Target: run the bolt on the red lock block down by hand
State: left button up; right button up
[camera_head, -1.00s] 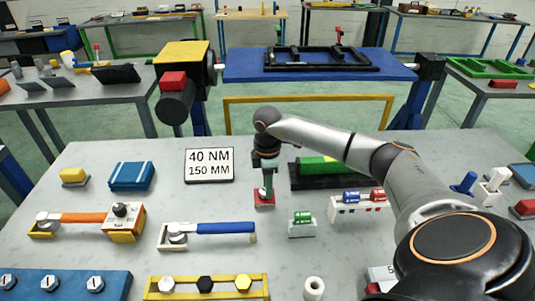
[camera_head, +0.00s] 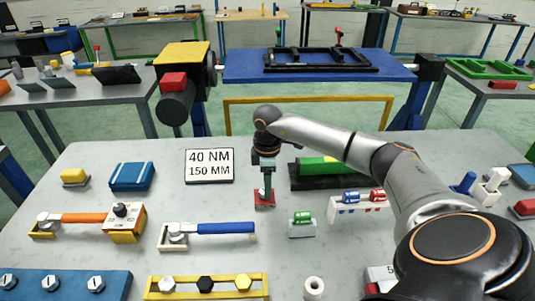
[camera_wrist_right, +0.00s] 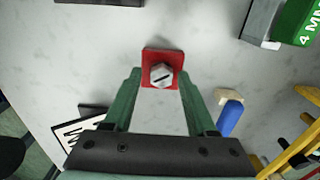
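The red lock block (camera_head: 264,204) sits on the grey table, below my right gripper. In the right wrist view the red block (camera_wrist_right: 150,54) carries an upright silver hex bolt (camera_wrist_right: 161,75) with a dark slot line across its head. My right gripper (camera_head: 265,190) points down over the block. In the wrist view its green fingers (camera_wrist_right: 160,80) stand on either side of the bolt, with a visible gap on each side. They look open and hold nothing. How high the fingertips are relative to the bolt head is hard to tell. My left gripper is not in view.
A sign reading 40 NM 150 MM (camera_head: 209,166) stands left of the block. A blue-handled wrench (camera_head: 212,231) lies front left. A small green-topped block (camera_head: 302,222) and a white rack (camera_head: 357,208) stand to the right. A green cylinder in a dark holder (camera_head: 318,170) is behind right.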

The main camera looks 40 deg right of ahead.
jog(key=shift+o, duration=0.5)
jog(key=shift+f, duration=0.2)
jog(key=shift+s, duration=0.1)
notch_tip(320, 180, up, 13)
jog(key=b, duration=0.1)
jog(key=shift+f, duration=0.2)
